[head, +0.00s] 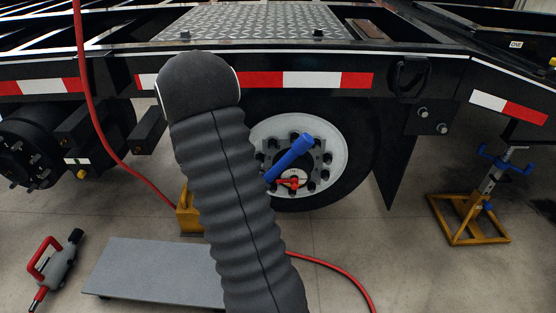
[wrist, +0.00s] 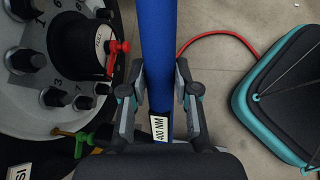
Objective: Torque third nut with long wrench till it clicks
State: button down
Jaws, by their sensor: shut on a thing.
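The long blue wrench (wrist: 157,25) with a white "400 NM" label runs up between the fingers of my gripper (wrist: 159,72), which is shut on it. In the head view the blue wrench (head: 291,157) slants across the wheel hub; my arm hides my gripper there. The wheel (head: 333,135) has a pale rim and a ring of dark nuts. In the wrist view several nuts (wrist: 55,98) sit beside printed numbers, left of the wrench. A red pointer piece (wrist: 118,50) and a green-and-yellow one (wrist: 80,138) show there. The wrench's working end is out of the wrist view, and I cannot tell which nut it meets.
A red hose (head: 92,105) hangs at left and runs over the floor. A grey low platform (head: 150,270), a red-and-grey power tool (head: 55,265) and a yellow block (head: 188,213) are at lower left. A yellow-and-blue jack stand (head: 470,210) stands right. Floor between wheel and stand is clear.

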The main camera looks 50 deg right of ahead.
aim_at(278, 164)
jog(key=shift+n+g+h, duration=0.3)
jog(key=shift+h, duration=0.4)
jog(key=s+d+r, duration=0.2)
jog(key=r, duration=0.1)
jog(key=d+r, duration=0.1)
jog(key=d, duration=0.1)
jog(key=shift+s+d+r+p, duration=0.1)
jog(key=shift+s+r+p, duration=0.2)
jog(key=shift+s+r, duration=0.1)
jog(key=shift+r, duration=0.1)
jog(key=shift+d, duration=0.1)
jog(key=shift+w+d, duration=1.75)
jog(key=shift+d, duration=0.25)
jog(key=shift+w+d, duration=0.9)
jog(key=shift+d, duration=0.15)
dwell(0.8)
jog(key=shift+s+d+f+t+y, duration=0.7)
jog(key=shift+s+d+f, duration=0.1)
jog(key=shift+s, duration=0.2)
dwell(1.3)
